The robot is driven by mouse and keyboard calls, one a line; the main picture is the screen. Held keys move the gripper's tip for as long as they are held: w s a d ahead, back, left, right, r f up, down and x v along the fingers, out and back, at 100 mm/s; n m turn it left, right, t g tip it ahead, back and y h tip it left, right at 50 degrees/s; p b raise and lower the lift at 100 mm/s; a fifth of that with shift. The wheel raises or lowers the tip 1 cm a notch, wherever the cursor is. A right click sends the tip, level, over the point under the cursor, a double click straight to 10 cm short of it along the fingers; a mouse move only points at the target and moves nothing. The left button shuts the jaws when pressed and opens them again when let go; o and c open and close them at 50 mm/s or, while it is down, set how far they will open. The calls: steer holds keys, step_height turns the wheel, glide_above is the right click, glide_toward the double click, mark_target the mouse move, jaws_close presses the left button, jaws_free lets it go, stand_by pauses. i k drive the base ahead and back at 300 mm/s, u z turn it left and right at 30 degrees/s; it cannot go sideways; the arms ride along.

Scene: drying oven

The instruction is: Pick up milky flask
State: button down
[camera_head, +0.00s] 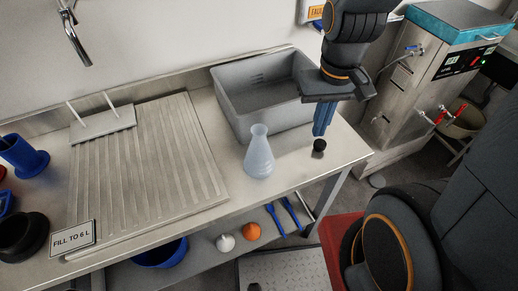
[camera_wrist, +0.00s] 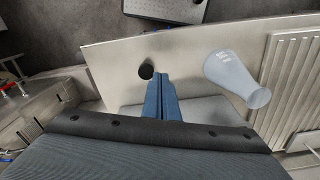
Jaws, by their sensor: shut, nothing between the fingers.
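The milky flask (camera_head: 259,155) is a translucent whitish conical flask. It stands upright on the steel bench in front of the grey basin. In the wrist view the milky flask (camera_wrist: 237,77) lies to the right of my fingers, apart from them. My gripper (camera_head: 322,122) points down above the right end of the bench, to the right of the flask. Its blue fingers are together with nothing between them. The wrist view also shows my gripper (camera_wrist: 164,85) with its fingers closed.
A small black stopper-like object (camera_head: 319,146) stands on the bench close to my fingertips. The grey basin (camera_head: 236,106) is behind the flask. A ribbed drainboard (camera_head: 150,160) lies to the left. A steel machine (camera_head: 425,75) stands at the right. Bare bench lies between flask and stopper.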

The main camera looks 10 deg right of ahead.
mark_target(259, 163)
steer(key=z, duration=1.9)
steer(key=k, duration=0.6)
steer(key=u, duration=0.85)
